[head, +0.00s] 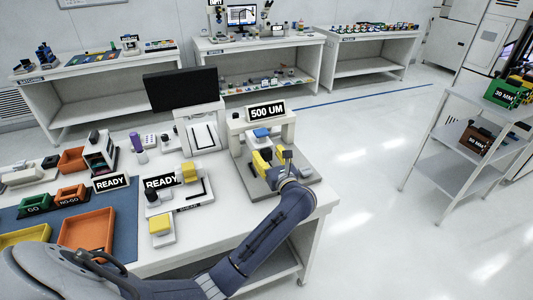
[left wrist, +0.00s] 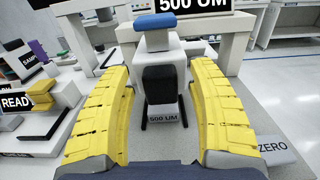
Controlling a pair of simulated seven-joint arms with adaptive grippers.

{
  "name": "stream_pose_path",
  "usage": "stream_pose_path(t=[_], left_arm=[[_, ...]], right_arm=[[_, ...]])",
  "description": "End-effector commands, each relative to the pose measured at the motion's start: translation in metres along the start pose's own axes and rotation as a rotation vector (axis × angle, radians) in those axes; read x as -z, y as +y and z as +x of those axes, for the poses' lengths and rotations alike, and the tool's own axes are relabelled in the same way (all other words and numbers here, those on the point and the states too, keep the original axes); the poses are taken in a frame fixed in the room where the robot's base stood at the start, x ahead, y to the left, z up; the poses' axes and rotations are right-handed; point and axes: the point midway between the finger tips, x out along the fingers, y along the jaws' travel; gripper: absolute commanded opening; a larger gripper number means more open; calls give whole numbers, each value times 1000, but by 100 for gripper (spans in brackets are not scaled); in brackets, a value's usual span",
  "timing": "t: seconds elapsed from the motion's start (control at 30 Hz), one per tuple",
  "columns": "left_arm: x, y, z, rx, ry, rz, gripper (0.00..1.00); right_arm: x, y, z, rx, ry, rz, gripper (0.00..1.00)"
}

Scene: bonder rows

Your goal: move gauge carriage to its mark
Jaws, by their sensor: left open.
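The gauge stand is a white arch with a "500 UM" display (head: 266,112) on top. Under it is a white carriage block (left wrist: 175,56) with a black upright grip (left wrist: 160,86) on its near face and a blue-topped piece (left wrist: 155,22) above. A "500 UM" label (left wrist: 166,118) lies on the base just in front, between two short dark rails. My left gripper (head: 266,157) is open, its yellow fingers either side of the black grip with gaps visible; it also shows in the left wrist view (left wrist: 158,80). My right gripper is not in view.
A "ZERO" plate (left wrist: 272,150) sits at the right in the wrist view. Left of the gauge stand a shear station with a "READY" sign (head: 160,182) and a yellow block (head: 159,225). Orange trays (head: 88,229) lie on a blue mat.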

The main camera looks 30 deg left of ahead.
Motion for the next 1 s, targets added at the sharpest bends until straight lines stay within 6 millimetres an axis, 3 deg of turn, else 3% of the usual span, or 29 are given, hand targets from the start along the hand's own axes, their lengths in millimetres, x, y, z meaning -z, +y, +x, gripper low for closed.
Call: stream_pose_path(t=[0.2,0.57,1.0], left_arm=[[0,0,10,0,0,1,58],[0,0,12,0,0,0,58],[0,0,11,0,0,0,6]], right_arm=[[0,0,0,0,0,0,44],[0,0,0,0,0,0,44],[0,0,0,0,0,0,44]])
